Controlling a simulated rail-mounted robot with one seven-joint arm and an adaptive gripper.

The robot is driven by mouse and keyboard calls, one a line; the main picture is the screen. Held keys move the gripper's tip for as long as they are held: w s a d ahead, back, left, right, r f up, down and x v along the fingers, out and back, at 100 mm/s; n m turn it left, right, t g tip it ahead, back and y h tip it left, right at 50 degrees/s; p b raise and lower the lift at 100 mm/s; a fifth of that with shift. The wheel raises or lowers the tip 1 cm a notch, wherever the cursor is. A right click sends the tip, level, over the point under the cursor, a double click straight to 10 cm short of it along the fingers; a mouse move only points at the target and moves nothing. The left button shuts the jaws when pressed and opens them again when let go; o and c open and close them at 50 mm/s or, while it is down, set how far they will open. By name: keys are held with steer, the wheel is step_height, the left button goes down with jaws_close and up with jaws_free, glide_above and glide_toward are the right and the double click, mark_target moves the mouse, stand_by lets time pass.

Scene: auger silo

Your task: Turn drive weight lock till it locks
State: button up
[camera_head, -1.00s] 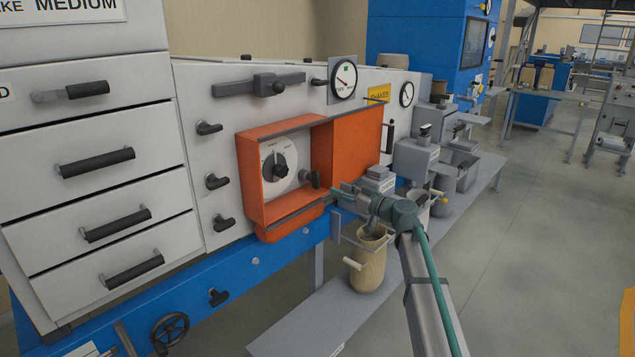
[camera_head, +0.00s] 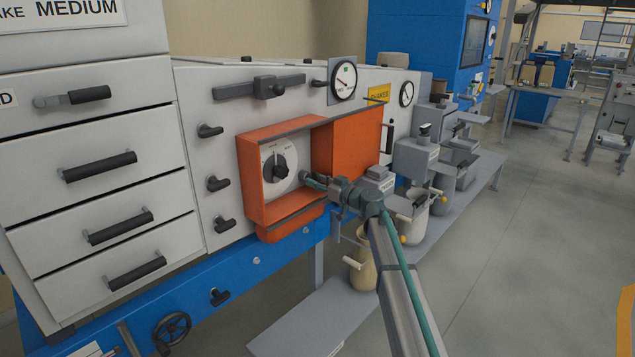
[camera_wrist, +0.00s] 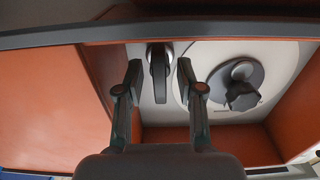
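An open orange box (camera_head: 253,188) on the grey machine front holds a white round plate with a dark rotary knob (camera_head: 281,171). In the wrist view this knob (camera_wrist: 240,88) is on the right. A small dark grey lever handle (camera_wrist: 159,68) stands to its left, on the same panel. No label naming the drive weight lock is readable. My gripper (camera_wrist: 159,72) is open, with one finger on each side of the lever handle and visible gaps to both. In the head view my gripper (camera_head: 308,180) reaches into the box from the right, covering part of the handle.
The box's orange cover (camera_head: 347,143) stands to the right of the opening, close above my arm. The box rim (camera_wrist: 230,27) crosses the top of the wrist view. Several black handles sit to the left. Beige buckets (camera_head: 362,272) are below.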

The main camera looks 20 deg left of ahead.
jaws_close()
steer(key=shift+f+m+b, duration=0.1)
steer(key=shift+m+b, duration=0.2)
steer(key=shift+b, duration=0.1)
steer(key=m+b, duration=0.2)
steer(key=shift+f+m+b, duration=0.1)
steer(key=shift+m+b, duration=0.2)
steer(key=m+b, duration=0.2)
steer(key=m, duration=0.7)
steer(key=shift+r, duration=0.2)
steer(key=m+p, duration=0.1)
steer(key=m, duration=0.4)
steer(key=shift+m, duration=0.3)
